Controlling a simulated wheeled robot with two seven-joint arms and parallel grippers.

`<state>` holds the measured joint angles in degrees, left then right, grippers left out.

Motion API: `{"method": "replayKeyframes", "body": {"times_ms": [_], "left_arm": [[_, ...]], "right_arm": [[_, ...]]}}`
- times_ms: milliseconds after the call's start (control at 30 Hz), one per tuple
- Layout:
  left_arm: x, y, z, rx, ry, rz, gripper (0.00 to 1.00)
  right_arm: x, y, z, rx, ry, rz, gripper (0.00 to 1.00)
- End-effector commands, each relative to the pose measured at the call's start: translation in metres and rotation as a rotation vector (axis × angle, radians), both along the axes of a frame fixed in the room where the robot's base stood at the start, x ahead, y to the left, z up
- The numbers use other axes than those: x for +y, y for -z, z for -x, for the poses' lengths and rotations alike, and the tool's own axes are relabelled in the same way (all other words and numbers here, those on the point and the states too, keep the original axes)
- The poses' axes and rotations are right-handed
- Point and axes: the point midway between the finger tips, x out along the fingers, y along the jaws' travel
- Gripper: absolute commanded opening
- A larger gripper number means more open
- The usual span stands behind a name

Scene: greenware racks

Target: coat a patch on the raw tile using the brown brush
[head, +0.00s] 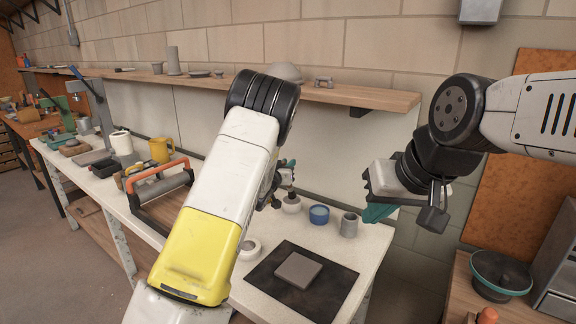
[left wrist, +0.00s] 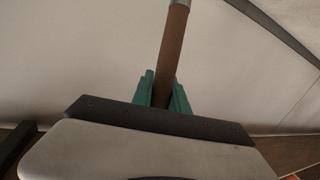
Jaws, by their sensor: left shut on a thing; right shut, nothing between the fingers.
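The raw tile (head: 298,268) is a grey square lying flat on a dark mat (head: 262,277) near the bench's right end. In the left wrist view the brown brush (left wrist: 172,55) shows as a brown handle with a grey band at the top edge; its bristles are out of that view. My left gripper's teal fingers (left wrist: 165,92) are shut on the handle. In the head view my left gripper (head: 284,178) is largely hidden behind my own arm, above the small pots and back from the tile. My right gripper (head: 378,212) is shut and empty, right of the grey cup.
A blue pot (head: 319,215), a white pot (head: 291,205) and a grey cup (head: 349,225) stand behind the mat. A white ring (head: 250,249) lies left of it. A wooden shelf (head: 345,95) runs above the bench. An orange-handled frame (head: 158,172) stands at left.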

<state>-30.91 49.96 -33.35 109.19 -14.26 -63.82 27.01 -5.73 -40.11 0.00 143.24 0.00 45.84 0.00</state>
Motion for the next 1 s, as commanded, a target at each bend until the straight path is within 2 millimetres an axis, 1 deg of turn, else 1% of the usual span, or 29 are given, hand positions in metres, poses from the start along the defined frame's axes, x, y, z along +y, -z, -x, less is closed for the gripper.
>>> {"method": "replayKeyframes", "body": {"times_ms": [1000], "left_arm": [[0.000,0.010,0.000,-0.001,0.000,0.000,0.00]], "right_arm": [[0.000,0.000,0.000,0.000,0.000,0.000,0.00]]}}
